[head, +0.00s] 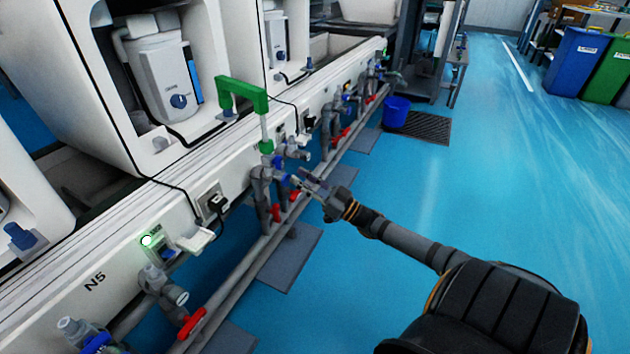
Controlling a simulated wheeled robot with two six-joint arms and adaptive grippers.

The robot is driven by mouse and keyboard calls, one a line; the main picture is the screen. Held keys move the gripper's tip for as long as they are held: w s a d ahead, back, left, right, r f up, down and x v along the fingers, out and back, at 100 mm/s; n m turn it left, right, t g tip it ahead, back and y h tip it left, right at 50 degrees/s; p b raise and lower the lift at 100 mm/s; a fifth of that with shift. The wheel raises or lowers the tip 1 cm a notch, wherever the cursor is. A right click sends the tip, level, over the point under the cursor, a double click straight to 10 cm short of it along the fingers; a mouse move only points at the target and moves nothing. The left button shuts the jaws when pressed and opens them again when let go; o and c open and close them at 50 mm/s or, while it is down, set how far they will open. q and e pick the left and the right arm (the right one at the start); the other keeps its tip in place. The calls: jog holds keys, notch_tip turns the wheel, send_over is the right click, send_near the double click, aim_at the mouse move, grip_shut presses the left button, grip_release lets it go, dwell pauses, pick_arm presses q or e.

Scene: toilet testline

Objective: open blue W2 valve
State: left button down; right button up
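A blue valve handle (278,161) sits on the grey pipe fittings below the green bracket, near the middle of the head view. No W2 label is readable, so I cannot tell whether this is W2. My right gripper (303,182) is just to the right of these fittings, with its fingers pointing at them. It is too small and cluttered to tell whether the fingers touch the handle or how far apart they are. Another blue valve (97,343) is at the bottom left. My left gripper is not in view.
Red valve handles (192,323) line the lower pipes. A green bracket (242,92) rises above the middle fittings. The white bench marked N5 (95,282) runs along the left. A blue bucket (396,112) stands farther back. The blue floor (480,190) at right is clear.

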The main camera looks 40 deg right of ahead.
jog(key=v, duration=0.5)
jog(key=shift+s+d+f, duration=0.1)
jog(key=shift+s+f, duration=0.05)
jog(key=shift+s, duration=0.05)
